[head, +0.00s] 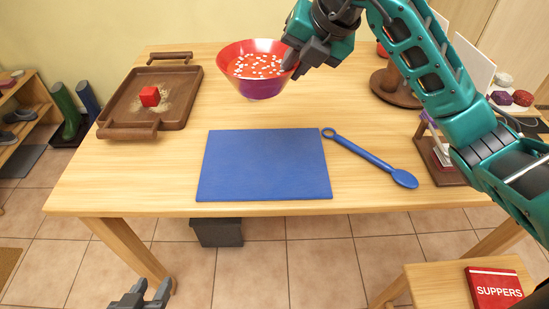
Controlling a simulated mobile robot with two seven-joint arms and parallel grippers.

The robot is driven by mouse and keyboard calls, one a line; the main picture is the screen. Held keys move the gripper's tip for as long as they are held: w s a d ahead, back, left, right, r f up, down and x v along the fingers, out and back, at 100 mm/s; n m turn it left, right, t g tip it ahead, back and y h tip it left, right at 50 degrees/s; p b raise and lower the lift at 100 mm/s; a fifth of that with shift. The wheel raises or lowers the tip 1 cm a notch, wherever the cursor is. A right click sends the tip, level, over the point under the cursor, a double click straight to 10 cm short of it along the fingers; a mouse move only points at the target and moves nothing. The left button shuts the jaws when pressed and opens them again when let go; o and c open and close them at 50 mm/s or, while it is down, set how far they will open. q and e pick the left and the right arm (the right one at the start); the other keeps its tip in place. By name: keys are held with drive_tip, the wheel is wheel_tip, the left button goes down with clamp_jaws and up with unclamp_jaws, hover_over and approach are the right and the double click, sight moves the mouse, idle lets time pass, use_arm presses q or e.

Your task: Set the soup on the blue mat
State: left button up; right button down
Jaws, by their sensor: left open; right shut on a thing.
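The soup is orange-red with pale bits and fills a red and purple bowl (262,88) at the back middle of the table in the head view. My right gripper (292,62) is shut on the bowl's right rim. Whether the bowl touches the table or hangs just above it, I cannot tell. The blue mat (264,166) lies flat and bare near the table's front edge, in front of the bowl. My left gripper (141,297) is open and empty, low at the bottom left, in front of the table.
A blue spoon (372,158) lies just right of the mat. A wooden stand (396,90) and a small rack (440,160) are at the right. A red book (493,288) lies on a lower surface.

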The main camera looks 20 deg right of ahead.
drive_tip(key=shift+f+b, duration=1.7)
drive_tip(key=shift+f, duration=8.05)
use_arm(q)
drive_tip(key=shift+w+d+f, duration=0.15)
drive_tip(key=shift+d+f, duration=0.05)
drive_tip(key=shift+f, duration=0.4)
drive_tip(key=shift+w+d+f, duration=0.15)
drive_tip(key=shift+d+f, duration=0.05)
drive_tip(key=shift+f, duration=0.4)
use_arm(e)
drive_tip(key=c, duration=1.6)
unclamp_jaws()
drive_tip(key=shift+f, duration=0.2)
drive_tip(key=o, duration=0.5)
drive_tip(key=shift+c, duration=0.2)
use_arm(q)
drive_tip(key=shift+f, duration=0.1)
use_arm(e)
drive_tip(key=shift+r, duration=0.1)
